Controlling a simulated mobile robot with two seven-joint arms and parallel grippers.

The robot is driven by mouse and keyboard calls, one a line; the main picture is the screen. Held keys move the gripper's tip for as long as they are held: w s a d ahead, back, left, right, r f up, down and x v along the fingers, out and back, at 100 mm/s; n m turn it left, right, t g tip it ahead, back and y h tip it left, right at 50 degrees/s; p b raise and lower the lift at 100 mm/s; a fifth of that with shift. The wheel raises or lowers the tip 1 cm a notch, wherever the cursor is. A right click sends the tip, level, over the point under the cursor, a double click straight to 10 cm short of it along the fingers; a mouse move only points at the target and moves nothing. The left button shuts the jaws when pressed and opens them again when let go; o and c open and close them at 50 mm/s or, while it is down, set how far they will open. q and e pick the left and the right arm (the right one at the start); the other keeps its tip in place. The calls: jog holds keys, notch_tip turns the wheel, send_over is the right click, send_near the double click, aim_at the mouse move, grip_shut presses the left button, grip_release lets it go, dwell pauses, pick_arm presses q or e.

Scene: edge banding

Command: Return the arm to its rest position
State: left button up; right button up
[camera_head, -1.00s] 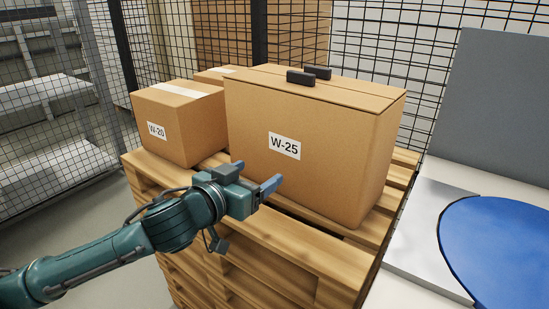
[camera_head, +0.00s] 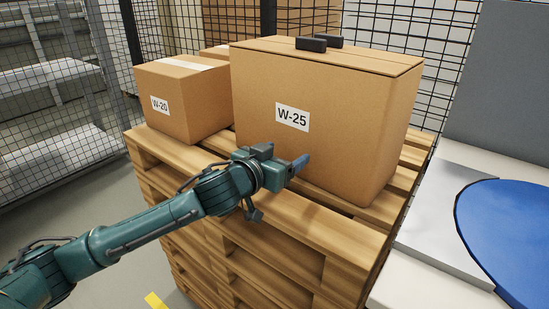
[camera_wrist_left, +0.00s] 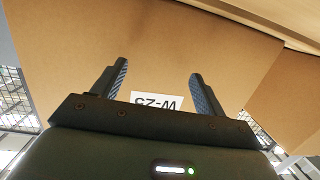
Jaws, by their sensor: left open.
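My left gripper (camera_head: 290,164) is in front of the lower part of the large cardboard box labelled W-25 (camera_head: 335,115). Its fingers are apart and empty in the left wrist view (camera_wrist_left: 157,85), with the box face (camera_wrist_left: 155,50) and its upside-down label (camera_wrist_left: 157,100) behind them. I cannot tell whether the fingertips touch the box. My left arm reaches in from the lower left. My right gripper is not in view.
The box stands on stacked wooden pallets (camera_head: 290,222). A smaller box labelled W-20 (camera_head: 190,105) stands to its left. Two black blocks (camera_head: 311,44) lie on the large box. A blue disc (camera_head: 510,235) lies on a pale table at right. Wire mesh fencing (camera_head: 400,75) stands behind.

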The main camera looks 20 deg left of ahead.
pick_arm(q)
jog(key=shift+w+d+f, duration=0.1)
jog(key=shift+w+d, duration=0.05)
jog(key=shift+w, duration=0.3)
jog(key=shift+w, duration=0.1)
